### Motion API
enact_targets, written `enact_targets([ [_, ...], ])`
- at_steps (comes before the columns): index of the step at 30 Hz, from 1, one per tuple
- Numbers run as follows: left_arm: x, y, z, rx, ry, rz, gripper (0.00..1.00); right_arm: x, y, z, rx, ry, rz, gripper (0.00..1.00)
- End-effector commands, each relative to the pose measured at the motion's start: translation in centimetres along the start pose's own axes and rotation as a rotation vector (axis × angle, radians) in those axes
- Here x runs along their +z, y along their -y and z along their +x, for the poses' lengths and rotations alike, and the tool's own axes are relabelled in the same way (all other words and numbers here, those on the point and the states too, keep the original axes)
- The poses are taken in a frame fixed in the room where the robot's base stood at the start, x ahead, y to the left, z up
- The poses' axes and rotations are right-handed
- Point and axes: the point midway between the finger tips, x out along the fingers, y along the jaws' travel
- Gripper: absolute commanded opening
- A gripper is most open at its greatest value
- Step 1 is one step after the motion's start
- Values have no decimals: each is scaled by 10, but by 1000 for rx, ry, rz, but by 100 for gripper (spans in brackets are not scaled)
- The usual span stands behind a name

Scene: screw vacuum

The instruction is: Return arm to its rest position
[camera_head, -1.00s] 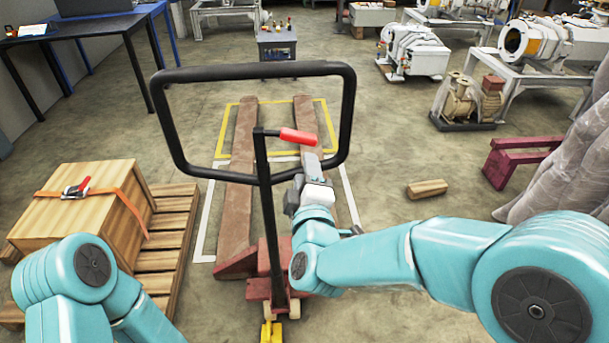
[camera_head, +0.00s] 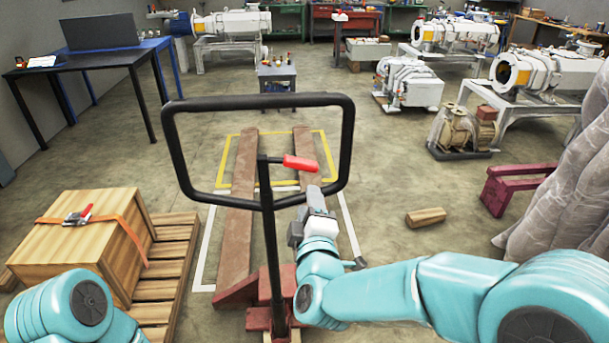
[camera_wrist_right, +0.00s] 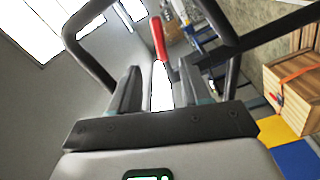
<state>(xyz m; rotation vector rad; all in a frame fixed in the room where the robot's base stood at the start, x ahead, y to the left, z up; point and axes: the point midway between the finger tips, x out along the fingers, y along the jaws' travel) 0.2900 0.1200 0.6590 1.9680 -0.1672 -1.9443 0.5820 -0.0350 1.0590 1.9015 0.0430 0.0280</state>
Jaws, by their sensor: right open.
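My right arm (camera_head: 400,292) is turquoise and reaches in from the right to the pallet jack's handle. My right gripper (camera_head: 316,195) is just below the red grip lever; its fingers are hard to make out in the head view. In the right wrist view the gripper (camera_wrist_right: 158,88) has its two fingers apart, with the red lever (camera_wrist_right: 158,38) beyond them and nothing clearly held between. The red lever also shows in the head view (camera_head: 300,163). Of my left arm (camera_head: 75,308) only turquoise links show at lower left; its gripper is out of view.
The black handle loop (camera_head: 258,101) of the pallet jack stands close around my right gripper. Its brown forks (camera_head: 238,225) lie beyond. A strapped wooden crate (camera_head: 75,250) sits on a pallet at left. A wood block (camera_head: 426,217) and maroon stand (camera_head: 497,192) are at right.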

Motion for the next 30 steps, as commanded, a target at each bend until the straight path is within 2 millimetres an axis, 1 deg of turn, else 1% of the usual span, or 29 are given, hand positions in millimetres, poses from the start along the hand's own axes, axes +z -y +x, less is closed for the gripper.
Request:
enact_targets([
  [2,0,0,0,0,0,0,51,4,0,1,0,7,0,47],
  [4,0,0,0,0,0,0,51,20,4,6,-7,37,-2,47],
  [5,0,0,0,0,0,0,51,31,8,9,-14,58,-5,47],
  [7,0,0,0,0,0,0,51,67,28,16,-50,124,-17,47],
  [8,0,0,0,0,0,0,51,85,41,16,-76,156,-26,47],
  [9,0,0,0,0,0,0,51,112,62,15,-118,196,-42,47],
  [11,0,0,0,0,0,0,51,148,98,7,-205,242,-61,47],
  [12,0,0,0,0,0,0,51,169,123,-2,-273,265,-50,47],
  [14,0,0,0,0,0,0,51,195,163,-20,-381,298,13,47],
  [15,0,0,0,0,0,0,51,210,189,-36,-457,323,73,47],
  [17,0,0,0,0,0,0,51,227,227,-65,-571,370,193,47],
  [18,0,0,0,0,0,0,51,236,252,-87,-651,409,286,47],
  [20,0,0,0,0,0,0,51,242,286,-124,-769,485,446,47],
  [21,0,0,0,0,0,0,51,243,307,-152,-849,547,563,47],
  [23,0,0,0,0,0,0,51,238,332,-195,-963,665,750,47],
  [24,0,0,0,0,0,0,51,231,342,-220,-1025,746,863,47],
  [27,0,0,0,0,0,0,51,211,354,-264,-1123,940,1082,47],
  [30,0,0,0,0,0,0,51,202,355,-287,-1142,1119,1237,47],
])
